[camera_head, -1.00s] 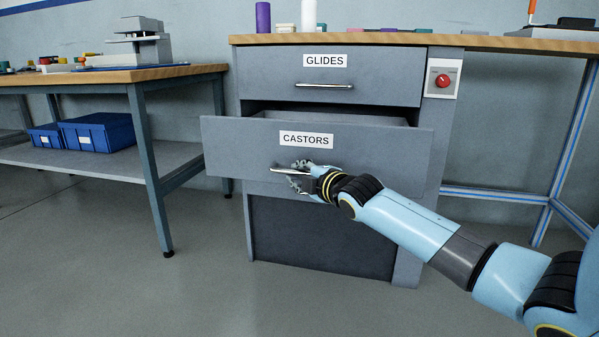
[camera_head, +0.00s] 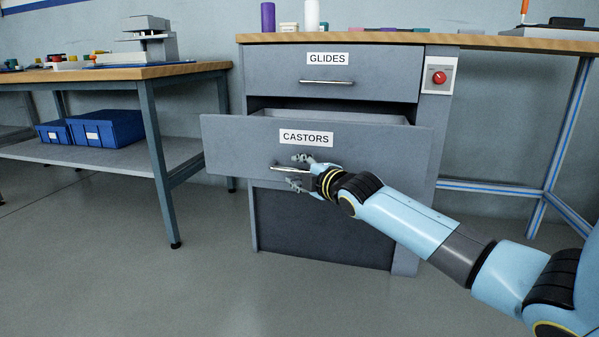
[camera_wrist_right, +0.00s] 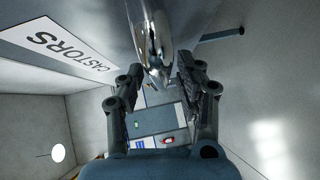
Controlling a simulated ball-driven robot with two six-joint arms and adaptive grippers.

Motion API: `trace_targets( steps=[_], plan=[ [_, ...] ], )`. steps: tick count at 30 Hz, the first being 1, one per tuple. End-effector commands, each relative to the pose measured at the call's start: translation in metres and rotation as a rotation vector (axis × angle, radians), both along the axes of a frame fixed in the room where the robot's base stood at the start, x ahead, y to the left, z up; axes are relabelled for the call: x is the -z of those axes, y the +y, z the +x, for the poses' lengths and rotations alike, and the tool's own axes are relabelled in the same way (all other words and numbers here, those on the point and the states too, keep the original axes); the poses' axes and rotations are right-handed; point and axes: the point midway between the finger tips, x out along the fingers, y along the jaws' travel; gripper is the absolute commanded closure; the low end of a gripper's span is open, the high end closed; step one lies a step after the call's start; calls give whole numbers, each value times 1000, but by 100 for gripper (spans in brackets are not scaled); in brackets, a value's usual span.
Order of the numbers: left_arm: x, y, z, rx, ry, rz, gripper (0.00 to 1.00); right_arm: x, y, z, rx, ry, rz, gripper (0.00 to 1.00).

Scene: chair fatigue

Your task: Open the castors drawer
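The castors drawer (camera_head: 230,150) is a grey drawer pulled well out of the cabinet, with an open gap above its front. Its white CASTORS label (camera_head: 306,138) also shows in the right wrist view (camera_wrist_right: 60,50). Its metal bar handle (camera_head: 281,168) also shows in the right wrist view (camera_wrist_right: 152,35). My right gripper (camera_head: 297,171) is at the right part of the handle, with fingers spread above and below it. The right wrist view shows its two fingers (camera_wrist_right: 160,78) apart, with the handle near the tips. The drawer's contents are hidden. My left gripper is out of view.
The shut GLIDES drawer (camera_head: 380,82) is above. A red button box (camera_head: 438,77) is on the cabinet's right side. A workbench (camera_head: 150,71) with blue bins (camera_head: 108,130) below stands at left. The floor in front is clear.

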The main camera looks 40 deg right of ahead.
Motion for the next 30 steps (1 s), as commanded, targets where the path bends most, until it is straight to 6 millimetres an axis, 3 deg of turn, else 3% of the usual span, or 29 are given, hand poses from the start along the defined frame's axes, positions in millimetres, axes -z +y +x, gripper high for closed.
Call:
trace_targets(
  steps=[11, 24, 30],
  plan=[
    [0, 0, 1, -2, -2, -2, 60, 1, 0, -10, 0, 5, -4, 64],
    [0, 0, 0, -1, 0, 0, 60, -11, 7, -93, -3, 4, -6, 64],
    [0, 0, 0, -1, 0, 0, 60, -14, 7, -115, 0, 4, -5, 64]
  ],
)
